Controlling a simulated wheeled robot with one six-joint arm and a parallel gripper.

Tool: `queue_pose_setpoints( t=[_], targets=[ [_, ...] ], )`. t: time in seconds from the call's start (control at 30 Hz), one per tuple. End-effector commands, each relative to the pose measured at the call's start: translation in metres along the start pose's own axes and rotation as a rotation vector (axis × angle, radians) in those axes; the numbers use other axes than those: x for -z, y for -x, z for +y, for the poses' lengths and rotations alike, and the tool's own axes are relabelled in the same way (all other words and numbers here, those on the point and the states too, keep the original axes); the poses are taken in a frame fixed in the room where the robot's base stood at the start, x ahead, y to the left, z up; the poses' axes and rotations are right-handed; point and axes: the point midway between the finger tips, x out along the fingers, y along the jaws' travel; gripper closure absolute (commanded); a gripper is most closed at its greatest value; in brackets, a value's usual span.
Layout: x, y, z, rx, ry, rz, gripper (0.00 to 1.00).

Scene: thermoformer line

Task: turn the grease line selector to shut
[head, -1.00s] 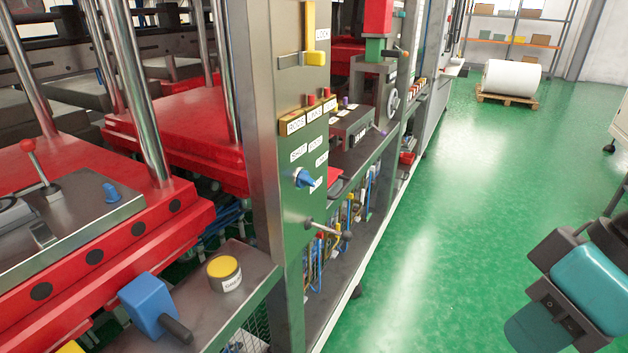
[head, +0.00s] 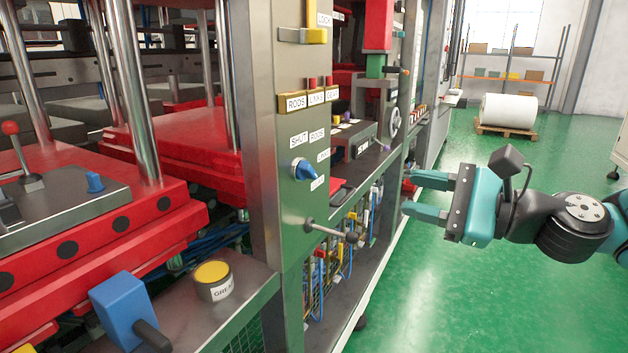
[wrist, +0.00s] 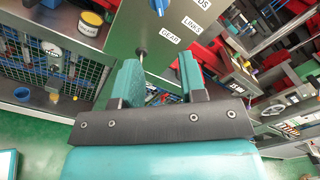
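The grease line selector is a blue knob (head: 304,170) on a white disc, on the grey-green post panel. Labels stand around it; SHUT (head: 299,140) is at its upper left. The knob's blue nose points to the lower right, close to the lowest label, which reads GEAR (wrist: 170,36) in the wrist view. The knob (wrist: 158,6) is partly cut off at the top edge there. My gripper (head: 407,194) is open and empty, to the right of the panel and apart from the knob. Its fingers (wrist: 157,68) frame the panel's lower edge in the wrist view.
A rod lever (head: 330,231) sticks out below the knob. Coloured hoses (head: 330,265) hang under the shelf. Green floor (head: 450,290) is clear at right.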

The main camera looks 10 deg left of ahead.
Motion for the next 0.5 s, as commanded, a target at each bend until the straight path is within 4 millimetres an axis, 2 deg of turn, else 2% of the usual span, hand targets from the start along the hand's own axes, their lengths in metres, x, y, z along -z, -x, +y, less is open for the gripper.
queue_pose_setpoints(
  t=[0.27,0.5],
  targets=[
    [-0.008,-0.03,-0.004,-0.009,0.0,-0.001,0.62],
    [-0.005,-0.087,0.0,-0.01,0.009,-0.004,0.62]
  ],
)
